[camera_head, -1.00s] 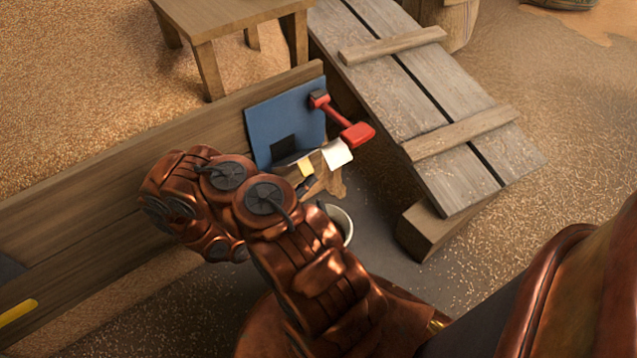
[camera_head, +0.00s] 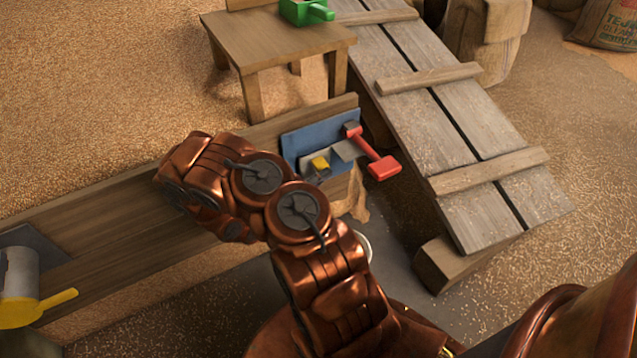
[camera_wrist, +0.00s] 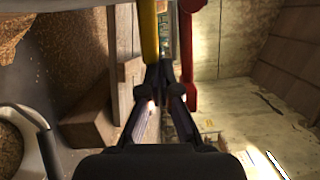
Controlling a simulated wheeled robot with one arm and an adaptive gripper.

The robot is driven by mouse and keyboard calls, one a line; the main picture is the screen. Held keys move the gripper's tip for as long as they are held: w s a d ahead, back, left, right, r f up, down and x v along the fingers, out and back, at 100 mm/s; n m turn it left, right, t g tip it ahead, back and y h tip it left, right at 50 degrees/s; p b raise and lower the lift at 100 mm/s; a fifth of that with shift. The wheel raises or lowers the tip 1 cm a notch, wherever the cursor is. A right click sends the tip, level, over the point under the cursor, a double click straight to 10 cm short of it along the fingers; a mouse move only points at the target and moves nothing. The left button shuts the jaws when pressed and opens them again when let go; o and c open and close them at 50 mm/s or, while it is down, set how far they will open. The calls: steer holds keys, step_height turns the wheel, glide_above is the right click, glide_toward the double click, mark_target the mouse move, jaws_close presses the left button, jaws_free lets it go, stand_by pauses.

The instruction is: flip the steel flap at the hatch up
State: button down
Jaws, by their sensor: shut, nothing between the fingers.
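The blue hatch plate (camera_head: 305,138) stands on the wooden board in the head view. The grey steel flap (camera_head: 343,153) with its yellow tab (camera_head: 320,163) is tilted up in front of the plate, and the dark opening no longer shows. My gripper (camera_head: 321,178) is just below the yellow tab, partly hidden by my arm. In the wrist view my gripper (camera_wrist: 166,76) is shut, its fingertips close to the lower end of the yellow tab (camera_wrist: 150,32). I cannot tell whether they touch.
A red lever (camera_head: 375,158) sticks out to the right of the flap, close to my fingers. A wooden ramp (camera_head: 450,120) lies at right and a table (camera_head: 275,38) behind. A pale bucket rim (camera_head: 365,247) shows beside my arm. A yellow-handled scoop (camera_head: 45,305) is at left.

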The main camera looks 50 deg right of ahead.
steer(key=shift+w+d+r, duration=0.3)
steer(key=shift+w+r, duration=0.2)
steer(key=shift+w, duration=0.15)
steer(key=shift+w+r, duration=0.1)
steer(key=shift+w, duration=0.1)
steer(key=s+a+p, duration=0.3)
steer(key=a, duration=0.8)
steer(key=shift+s, duration=0.3)
steer(key=shift+a, duration=0.1)
stand_by(0.4)
